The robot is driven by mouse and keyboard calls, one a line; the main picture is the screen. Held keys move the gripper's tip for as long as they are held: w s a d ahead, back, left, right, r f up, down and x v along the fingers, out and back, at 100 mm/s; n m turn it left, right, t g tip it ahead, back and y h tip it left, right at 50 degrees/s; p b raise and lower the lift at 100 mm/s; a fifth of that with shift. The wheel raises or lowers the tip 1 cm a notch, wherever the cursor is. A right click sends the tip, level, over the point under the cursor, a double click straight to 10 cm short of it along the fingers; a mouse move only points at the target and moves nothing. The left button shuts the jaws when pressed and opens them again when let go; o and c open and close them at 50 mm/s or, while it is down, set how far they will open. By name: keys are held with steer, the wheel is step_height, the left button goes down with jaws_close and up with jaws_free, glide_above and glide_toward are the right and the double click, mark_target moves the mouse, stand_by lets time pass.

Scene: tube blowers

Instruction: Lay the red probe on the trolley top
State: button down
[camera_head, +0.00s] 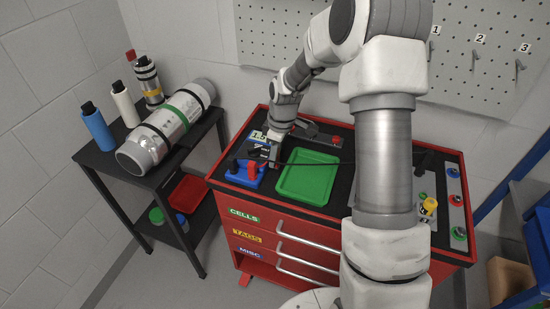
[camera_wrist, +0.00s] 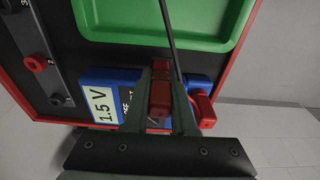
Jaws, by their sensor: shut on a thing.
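My gripper (camera_wrist: 162,72) points down over the left part of the red trolley's dark top. It is shut on the red probe (camera_wrist: 160,98), whose red body shows between the fingers in the wrist view. A thin dark line (camera_wrist: 168,30) runs from it across the green tray. In the head view my gripper (camera_head: 274,158) is just left of the green tray and right of the blue block; the fingers mostly hide the probe. I cannot tell if the probe touches anything below. The trolley top (camera_head: 345,180) has bare dark strips around the tray.
The green tray (camera_head: 308,176) is empty. A blue block (camera_head: 243,178) with a red part and black knob stands left of my gripper. A blue 1.5 V unit (camera_wrist: 102,104) is beside my fingers. A side table (camera_head: 160,165) holds a large cylinder and bottles.

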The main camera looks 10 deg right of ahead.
steer(key=shift+f, duration=0.35)
steer(key=shift+f, duration=0.1)
steer(key=shift+f, duration=0.15)
steer(key=c, duration=0.7)
jaws_free()
steer(key=shift+c, duration=0.2)
steer(key=shift+r, duration=0.2)
